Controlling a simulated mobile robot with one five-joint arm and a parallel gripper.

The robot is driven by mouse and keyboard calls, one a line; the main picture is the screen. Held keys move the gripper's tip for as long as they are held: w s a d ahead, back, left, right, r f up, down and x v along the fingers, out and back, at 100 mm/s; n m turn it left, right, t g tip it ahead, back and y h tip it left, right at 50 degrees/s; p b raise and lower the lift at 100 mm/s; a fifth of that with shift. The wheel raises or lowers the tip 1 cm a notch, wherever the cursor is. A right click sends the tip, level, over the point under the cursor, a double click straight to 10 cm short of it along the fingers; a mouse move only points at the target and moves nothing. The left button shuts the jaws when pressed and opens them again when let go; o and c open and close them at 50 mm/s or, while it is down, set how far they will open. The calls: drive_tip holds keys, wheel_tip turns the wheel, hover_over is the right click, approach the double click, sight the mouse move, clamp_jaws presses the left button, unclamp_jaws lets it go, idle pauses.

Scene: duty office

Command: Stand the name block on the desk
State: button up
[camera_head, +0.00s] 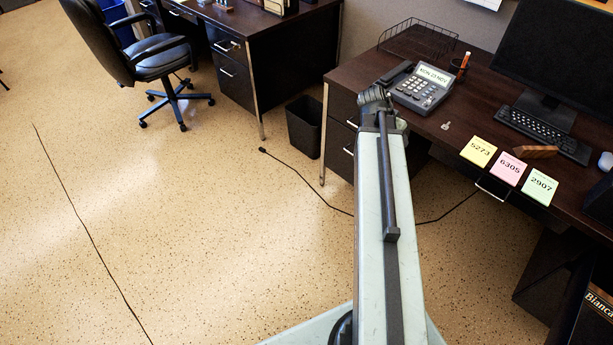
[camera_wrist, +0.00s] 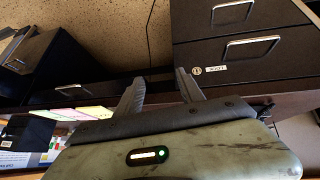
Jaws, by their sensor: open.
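A dark panel with the light lettering "Bianca" (camera_head: 599,304) and an orange-brown edge shows at the lower right of the head view, cut off by the frame; it looks like the name block. It leans at a slant, and I cannot tell what it rests on. The desk (camera_head: 455,128) is dark wood, at the right. My gripper (camera_wrist: 158,90) is open in the wrist view, with nothing between its fingers, in front of dark drawers. In the head view my arm reaches toward the desk's left end, well apart from the lettered panel.
The desk holds a phone (camera_head: 421,88), a key (camera_head: 446,126), yellow (camera_head: 478,151), pink (camera_head: 507,168) and green (camera_head: 540,186) notes, a wooden wedge-like piece (camera_head: 535,151), a keyboard (camera_head: 543,133) and a monitor (camera_head: 565,50).

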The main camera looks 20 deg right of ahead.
drive_tip(key=a+f+n+y, duration=0.1)
drive_tip(key=a+n, duration=0.3)
drive_tip(key=a, duration=1)
drive_tip(key=w+a+f+n+y, duration=0.1)
drive_tip(key=a+n+y, duration=0.2)
drive_tip(key=a, duration=1)
drive_tip(key=w+a+f+n+y, duration=0.1)
drive_tip(key=a+n, duration=0.5)
drive_tip(key=a, duration=0.8)
drive_tip(key=shift+w+a+f+n+g+y, duration=0.2)
drive_tip(key=shift+a+f+n+g+y, duration=0.15)
drive_tip(key=shift+f+y, duration=0.45)
drive_tip(key=shift+d+r, duration=0.1)
drive_tip(key=shift+r, duration=0.1)
